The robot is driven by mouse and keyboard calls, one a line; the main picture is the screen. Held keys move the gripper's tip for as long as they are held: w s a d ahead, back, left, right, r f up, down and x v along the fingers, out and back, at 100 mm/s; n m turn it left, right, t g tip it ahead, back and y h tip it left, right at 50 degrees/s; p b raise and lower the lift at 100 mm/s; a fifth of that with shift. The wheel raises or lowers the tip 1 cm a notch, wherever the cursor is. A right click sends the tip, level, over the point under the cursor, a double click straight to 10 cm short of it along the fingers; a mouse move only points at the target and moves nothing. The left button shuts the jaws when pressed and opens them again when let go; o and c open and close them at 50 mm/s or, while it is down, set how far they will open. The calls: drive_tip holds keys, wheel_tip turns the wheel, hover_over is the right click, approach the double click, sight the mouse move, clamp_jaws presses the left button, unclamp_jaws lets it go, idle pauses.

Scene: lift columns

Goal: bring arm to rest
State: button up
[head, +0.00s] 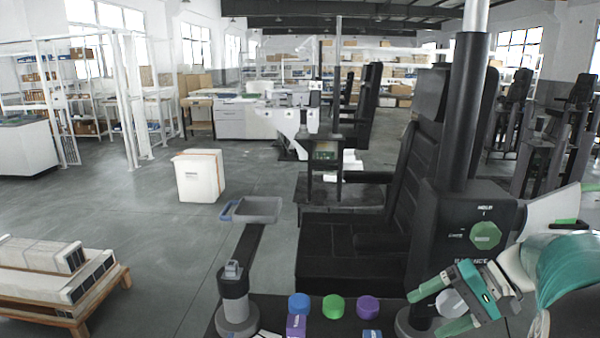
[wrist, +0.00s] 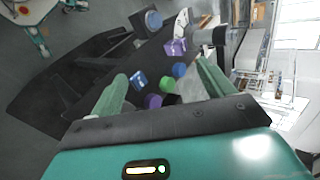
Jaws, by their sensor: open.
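My gripper (head: 432,308) is at the lower right of the head view, in front of a black column box with a green knob (head: 487,236). Its green fingers are apart. In the wrist view, my gripper (wrist: 160,92) points down towards a dark surface with small objects, and the fingers are spread with nothing clearly held between them. A pale translucent piece (head: 452,302) shows between the fingers in the head view; I cannot tell whether it touches them.
Blue (head: 299,305), green (head: 333,306) and purple (head: 368,307) round pieces stand on the dark surface. A purple box (head: 296,326) is in front. A post with a grey tray (head: 257,209) stands left. A black seat (head: 352,250) is behind. Open floor lies left.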

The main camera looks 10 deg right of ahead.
drive_tip(key=s+a+n+t+h, duration=0.1)
drive_tip(key=s+a+n+h, duration=0.1)
drive_tip(key=a, duration=0.7)
drive_tip(key=s+a+n+t+h, duration=0.1)
drive_tip(key=s+a+n+h, duration=0.2)
drive_tip(key=a, duration=0.7)
drive_tip(key=s+h, duration=0.2)
drive_tip(key=h, duration=0.2)
drive_tip(key=shift+s+a+f, duration=0.25)
drive_tip(key=shift+s+f, duration=0.05)
drive_tip(key=shift+f, duration=0.1)
drive_tip(key=c, duration=1)
drive_tip(key=shift+d, duration=0.2)
